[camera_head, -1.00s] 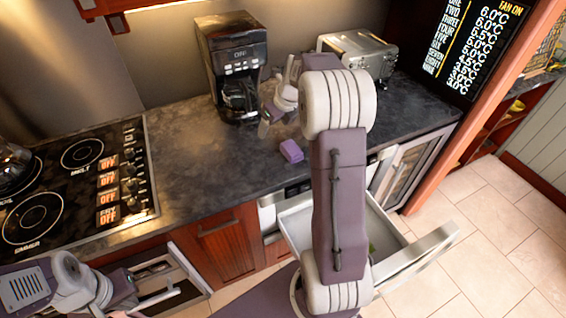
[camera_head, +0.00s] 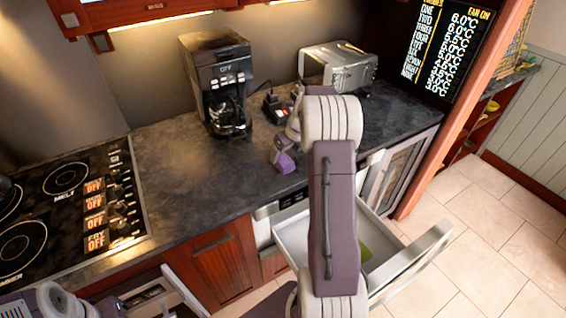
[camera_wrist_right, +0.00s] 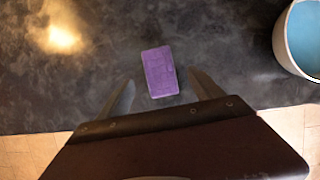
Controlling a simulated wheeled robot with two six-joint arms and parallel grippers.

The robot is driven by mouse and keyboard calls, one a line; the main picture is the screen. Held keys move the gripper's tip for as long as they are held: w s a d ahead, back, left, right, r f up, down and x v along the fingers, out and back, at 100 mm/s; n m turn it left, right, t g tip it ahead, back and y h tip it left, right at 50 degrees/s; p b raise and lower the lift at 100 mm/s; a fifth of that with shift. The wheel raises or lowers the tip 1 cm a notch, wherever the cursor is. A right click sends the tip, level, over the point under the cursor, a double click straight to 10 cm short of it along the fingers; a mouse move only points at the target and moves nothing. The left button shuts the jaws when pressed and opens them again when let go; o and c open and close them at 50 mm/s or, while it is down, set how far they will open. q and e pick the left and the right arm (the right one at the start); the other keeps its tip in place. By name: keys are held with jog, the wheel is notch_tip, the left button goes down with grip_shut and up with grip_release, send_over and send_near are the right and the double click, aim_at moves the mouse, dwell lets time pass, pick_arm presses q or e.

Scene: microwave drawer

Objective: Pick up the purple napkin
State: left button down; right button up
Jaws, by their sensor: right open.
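The purple napkin (camera_head: 286,163) is a small folded block on the dark countertop, near its front edge and to the right of the coffee maker. In the right wrist view the napkin (camera_wrist_right: 160,72) lies between and slightly beyond the fingertips of my right gripper (camera_wrist_right: 162,84). That gripper is open, with a finger on each side of the napkin and gaps showing. In the head view my right gripper (camera_head: 279,150) is right at the napkin and partly covers it. My left arm shows only at the lower left edge; its gripper is out of sight.
A coffee maker (camera_head: 218,82) and a toaster oven (camera_head: 338,68) stand at the back. A blue-lined bowl (camera_wrist_right: 302,38) is right of the napkin in the wrist view. An open drawer (camera_head: 388,262) with something green inside sticks out below. A cooktop (camera_head: 70,215) is at left.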

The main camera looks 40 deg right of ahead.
aim_at(284, 160)
jog(key=x, duration=0.4)
jog(key=shift+s+a+f, duration=0.1)
jog(key=shift+s+f, duration=0.15)
jog(key=shift+w+f, duration=0.15)
jog(key=shift+f, duration=0.05)
jog(key=c, duration=1.4)
jog(key=shift+r, duration=0.15)
notch_tip(284, 160, up, 4)
jog(key=shift+r, duration=0.1)
jog(key=d+r+p, duration=0.1)
jog(key=d+r, duration=0.1)
jog(key=d, duration=0.2)
jog(key=w+d+r+p, duration=0.1)
jog(key=d+r, duration=0.1)
jog(key=d, duration=0.1)
jog(key=w+d+r+p, duration=0.1)
jog(key=d+r+p, duration=0.1)
jog(key=d, duration=0.2)
jog(key=shift+w+d+r, duration=0.1)
jog(key=shift+d+r, duration=0.2)
